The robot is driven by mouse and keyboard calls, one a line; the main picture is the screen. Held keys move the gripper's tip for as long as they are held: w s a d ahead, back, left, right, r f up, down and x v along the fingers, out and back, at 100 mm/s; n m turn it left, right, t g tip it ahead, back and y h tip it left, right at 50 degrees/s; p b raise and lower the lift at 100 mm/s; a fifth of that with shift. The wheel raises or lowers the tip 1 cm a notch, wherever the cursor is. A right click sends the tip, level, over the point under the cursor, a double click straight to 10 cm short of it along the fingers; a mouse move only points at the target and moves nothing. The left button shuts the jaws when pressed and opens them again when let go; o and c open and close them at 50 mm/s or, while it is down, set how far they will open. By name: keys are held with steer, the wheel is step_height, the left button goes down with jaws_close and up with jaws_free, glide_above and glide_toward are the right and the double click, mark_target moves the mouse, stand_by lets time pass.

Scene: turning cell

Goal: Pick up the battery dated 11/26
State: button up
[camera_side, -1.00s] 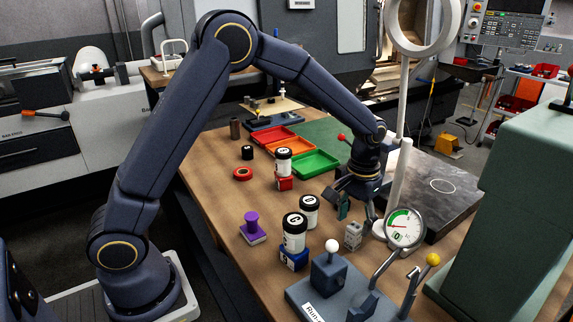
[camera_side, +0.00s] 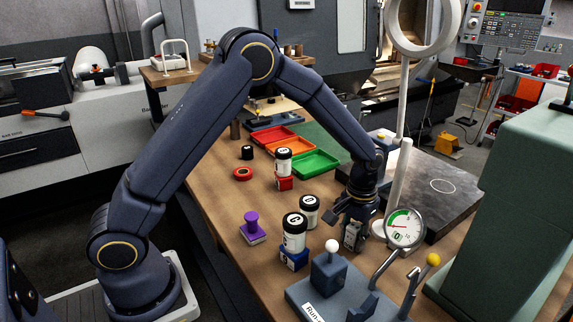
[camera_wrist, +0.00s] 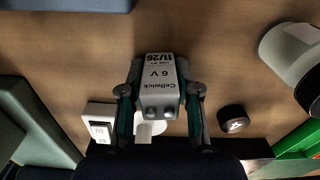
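The battery dated 11/26 (camera_wrist: 160,85) is a small grey block with two terminals, and its label reads Cellwick, 6 V and 11/26 in the wrist view. It stands upright on the wooden bench in the side view (camera_side: 351,238), partly hidden by my gripper. My gripper (camera_wrist: 160,112) is over the battery, with one teal-padded finger on each side of it. Narrow gaps seem to show between the pads and the battery, so the gripper looks open around it. In the side view my gripper (camera_side: 354,215) points down at the battery's top.
A dial gauge (camera_side: 404,228) stands close right of the battery. A black-capped canister (camera_side: 309,212) and another on a blue block (camera_side: 293,258) stand to the left. A fixture with a white-knobbed lever (camera_side: 330,275) is in front. Open bench lies around the purple stamp (camera_side: 252,228).

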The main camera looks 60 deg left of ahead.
jaws_close()
